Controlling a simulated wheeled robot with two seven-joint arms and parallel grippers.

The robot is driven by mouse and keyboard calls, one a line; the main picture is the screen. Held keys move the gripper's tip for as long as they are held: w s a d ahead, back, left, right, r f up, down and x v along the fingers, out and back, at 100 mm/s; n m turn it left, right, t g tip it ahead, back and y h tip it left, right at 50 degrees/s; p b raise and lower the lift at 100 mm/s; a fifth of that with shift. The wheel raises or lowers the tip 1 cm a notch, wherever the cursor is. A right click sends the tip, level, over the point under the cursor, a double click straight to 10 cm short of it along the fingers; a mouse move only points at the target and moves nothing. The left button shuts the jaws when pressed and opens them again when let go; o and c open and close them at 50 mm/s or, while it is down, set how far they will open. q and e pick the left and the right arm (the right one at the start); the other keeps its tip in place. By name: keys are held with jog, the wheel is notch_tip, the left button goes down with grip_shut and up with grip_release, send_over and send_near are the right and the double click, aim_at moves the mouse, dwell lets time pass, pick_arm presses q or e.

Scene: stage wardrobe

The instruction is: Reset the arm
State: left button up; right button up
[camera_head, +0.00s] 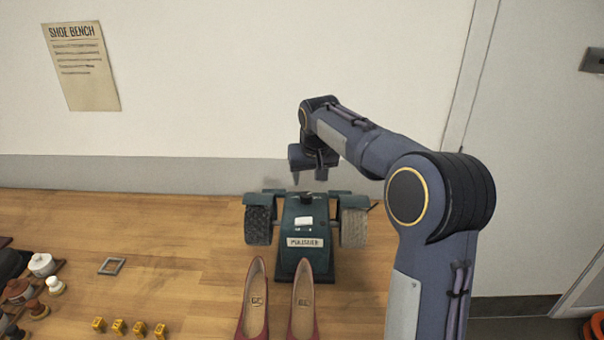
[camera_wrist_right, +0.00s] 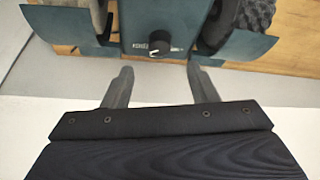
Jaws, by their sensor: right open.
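My right arm comes in from the right in the head view and reaches across to above the back of the green polisher (camera_head: 303,225). My right gripper (camera_head: 308,180) hangs there, pointing down. In the right wrist view the right gripper (camera_wrist_right: 160,86) has its two fingers wide apart, with nothing between them. The polisher's dark knob (camera_wrist_right: 157,43) shows just beyond the fingertips, apart from them. The polisher has a dark brush wheel on its left and a paler one on its right. My left gripper is not in view.
A pair of red shoes (camera_head: 254,308) stands in front of the polisher on the wooden bench (camera_head: 190,235). Several yellow cubes (camera_head: 119,327), a metal frame (camera_head: 111,266) and small pots (camera_head: 42,265) are at left. The wall with a notice (camera_head: 82,75) stands behind.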

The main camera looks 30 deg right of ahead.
jog(key=s+a+y, duration=0.2)
jog(key=s+a, duration=0.1)
jog(key=s, duration=0.7)
jog(key=s+a+y, duration=0.2)
jog(key=s+a, duration=0.2)
jog(key=s, duration=0.5)
jog(key=s+a+f+n, duration=0.1)
jog(key=s+a+f, duration=0.2)
jog(key=s, duration=0.4)
jog(key=s+a+f+t+y, duration=0.1)
jog(key=s+a+f, duration=0.3)
jog(key=s, duration=0.4)
jog(key=shift+s+a+f+n, duration=0.15)
jog(key=shift+s+a+n, duration=0.2)
jog(key=shift+a, duration=0.5)
